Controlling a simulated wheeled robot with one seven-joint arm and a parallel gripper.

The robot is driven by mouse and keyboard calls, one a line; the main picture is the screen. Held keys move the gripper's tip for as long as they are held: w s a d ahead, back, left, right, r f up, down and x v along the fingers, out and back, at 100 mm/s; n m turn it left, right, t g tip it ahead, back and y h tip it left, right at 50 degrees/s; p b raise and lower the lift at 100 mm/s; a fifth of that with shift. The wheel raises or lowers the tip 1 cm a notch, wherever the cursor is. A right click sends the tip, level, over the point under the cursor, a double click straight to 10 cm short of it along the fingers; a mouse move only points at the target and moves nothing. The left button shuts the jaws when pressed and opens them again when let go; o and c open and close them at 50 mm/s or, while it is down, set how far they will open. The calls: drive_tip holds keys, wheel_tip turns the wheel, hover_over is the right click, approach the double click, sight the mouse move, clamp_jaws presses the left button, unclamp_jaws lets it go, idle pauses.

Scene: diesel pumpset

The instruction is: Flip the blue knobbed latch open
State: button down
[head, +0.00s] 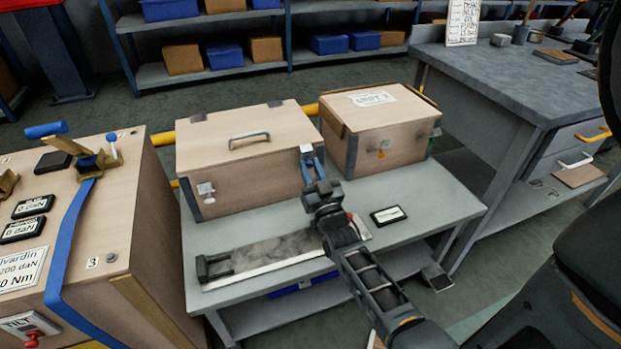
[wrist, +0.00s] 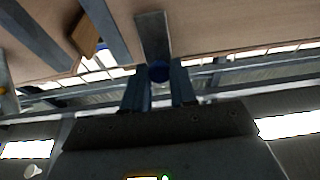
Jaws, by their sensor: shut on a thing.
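The blue knob (wrist: 158,72) of the latch sits between the two fingers of my gripper (wrist: 159,80) in the wrist view. My gripper is shut on it. A flat grey metal strip (wrist: 152,32) runs up from the knob across the wooden face. In the head view my gripper (head: 312,168) is at the right end of the front of the left wooden box (head: 250,175), just under its lid edge. The knob is hidden there by my fingers. The lid (head: 250,127), with a metal handle, lies shut. A second latch (head: 206,190) is at the box's front left.
The boxes stand on a grey bench (head: 440,203). A second wooden box (head: 378,125) is close on the right. A metal vise-like fixture (head: 260,255) and a small dark device (head: 388,215) lie in front. A wooden cabinet with a blue strap (head: 75,240) is at left.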

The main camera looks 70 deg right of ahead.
drive_tip(key=shift+a+f+t+b, duration=0.1)
drive_tip(key=shift+f+t+b, duration=0.05)
drive_tip(key=shift+t+b, duration=0.3)
drive_tip(key=c, duration=0.9)
unclamp_jaws()
drive_tip(key=shift+g, duration=0.25)
drive_tip(key=shift+s, duration=0.1)
drive_tip(key=shift+s+a+f, duration=0.1)
drive_tip(key=shift+a+f, duration=0.05)
drive_tip(key=shift+a, duration=0.05)
drive_tip(key=s+a, duration=0.8)
drive_tip(key=a, duration=0.1)
drive_tip(key=shift+a+p, duration=0.3)
drive_tip(key=shift+p, duration=0.1)
drive_tip(key=shift+s+f, duration=0.1)
